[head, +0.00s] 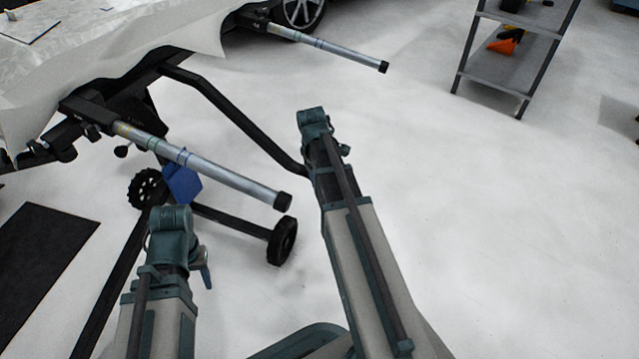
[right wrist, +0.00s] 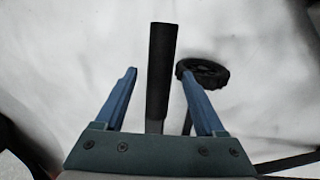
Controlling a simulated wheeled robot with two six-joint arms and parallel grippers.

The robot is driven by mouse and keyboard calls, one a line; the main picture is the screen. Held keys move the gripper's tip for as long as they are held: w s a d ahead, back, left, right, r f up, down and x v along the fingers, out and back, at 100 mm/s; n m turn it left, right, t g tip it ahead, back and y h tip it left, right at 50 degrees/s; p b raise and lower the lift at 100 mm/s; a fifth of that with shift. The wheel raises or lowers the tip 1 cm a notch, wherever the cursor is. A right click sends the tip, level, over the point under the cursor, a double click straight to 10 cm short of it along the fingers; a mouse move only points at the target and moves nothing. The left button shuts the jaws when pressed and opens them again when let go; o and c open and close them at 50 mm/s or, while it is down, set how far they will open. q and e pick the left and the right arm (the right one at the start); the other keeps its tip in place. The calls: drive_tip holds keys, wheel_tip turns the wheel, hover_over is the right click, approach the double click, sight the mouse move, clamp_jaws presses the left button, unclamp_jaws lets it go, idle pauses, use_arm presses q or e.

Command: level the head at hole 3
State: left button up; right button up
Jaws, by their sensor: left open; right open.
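A black stand head (head: 85,108) sits at the left, with a silver tube (head: 215,172) running out to a black end cap. Fine marks on the tube are too small to read as hole numbers. My left gripper (head: 182,184) shows as a blue piece just below this tube; whether it touches cannot be told. My right gripper's fingers are hidden in the head view; in the right wrist view my right gripper (right wrist: 157,72) is open, its blue fingers apart on either side of a dark bar (right wrist: 161,55). Whether the bar lies between them or beyond them is unclear.
A second silver tube (head: 330,50) sticks out at the back. The stand's black bent frame (head: 235,118) and wheel (head: 282,241) are close to my arms. A grey shelf (head: 515,60) stands back right. A dark mat (head: 40,262) lies left.

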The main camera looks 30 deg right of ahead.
drive_tip(key=shift+w+d+f+b, duration=0.1)
drive_tip(key=shift+f+b, duration=0.25)
drive_tip(key=shift+f, duration=0.35)
clamp_jaws()
drive_tip(key=shift+r, duration=0.1)
idle(0.9)
